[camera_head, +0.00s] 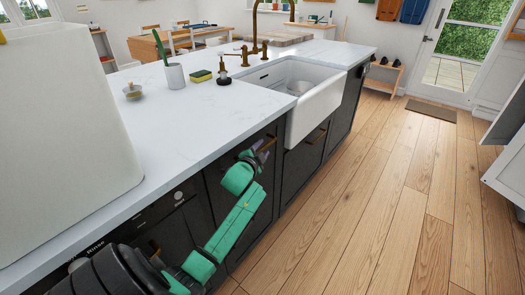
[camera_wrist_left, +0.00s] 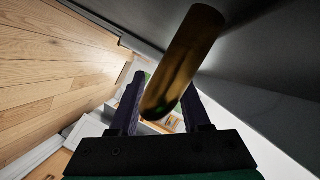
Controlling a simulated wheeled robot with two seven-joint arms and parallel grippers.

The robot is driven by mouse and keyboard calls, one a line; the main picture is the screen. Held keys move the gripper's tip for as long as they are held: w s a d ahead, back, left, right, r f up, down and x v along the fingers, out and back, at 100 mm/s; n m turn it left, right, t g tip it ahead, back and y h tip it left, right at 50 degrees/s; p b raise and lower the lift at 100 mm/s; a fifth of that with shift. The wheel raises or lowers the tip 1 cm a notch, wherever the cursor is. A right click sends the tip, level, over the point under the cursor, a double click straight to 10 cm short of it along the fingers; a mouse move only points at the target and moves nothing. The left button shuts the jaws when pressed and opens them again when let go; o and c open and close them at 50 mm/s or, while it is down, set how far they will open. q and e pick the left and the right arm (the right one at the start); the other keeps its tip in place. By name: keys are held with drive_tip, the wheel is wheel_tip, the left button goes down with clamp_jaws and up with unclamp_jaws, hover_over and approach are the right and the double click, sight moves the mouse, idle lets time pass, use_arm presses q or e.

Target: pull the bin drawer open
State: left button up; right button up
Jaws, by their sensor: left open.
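The drawer front (camera_head: 269,161) is a dark panel in the island, left of the sink, mostly hidden behind my left arm. Its brass bar handle (camera_head: 269,140) shows just beside my left gripper (camera_head: 259,147). In the left wrist view the rounded end of the brass handle (camera_wrist_left: 184,62) reaches down between the two dark fingers of the left gripper (camera_wrist_left: 161,103). The fingers stand apart, one on each side of the bar, and I see no firm contact. The drawer looks flush with the fronts beside it. My right gripper is in neither view.
The white countertop (camera_head: 190,120) overhangs the dark fronts. A white sink (camera_head: 314,103) juts out to the right, with another brass-handled front (camera_head: 305,160) below it. The wooden floor (camera_head: 390,190) is clear in front of the island. Grey open doors or panels (camera_head: 505,150) stand at far right.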

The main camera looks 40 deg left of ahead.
use_arm(q)
drive_tip(key=shift+w+a+f, duration=0.1)
drive_tip(key=shift+w, duration=0.25)
drive_tip(key=shift+s, duration=0.1)
clamp_jaws()
idle(1.1)
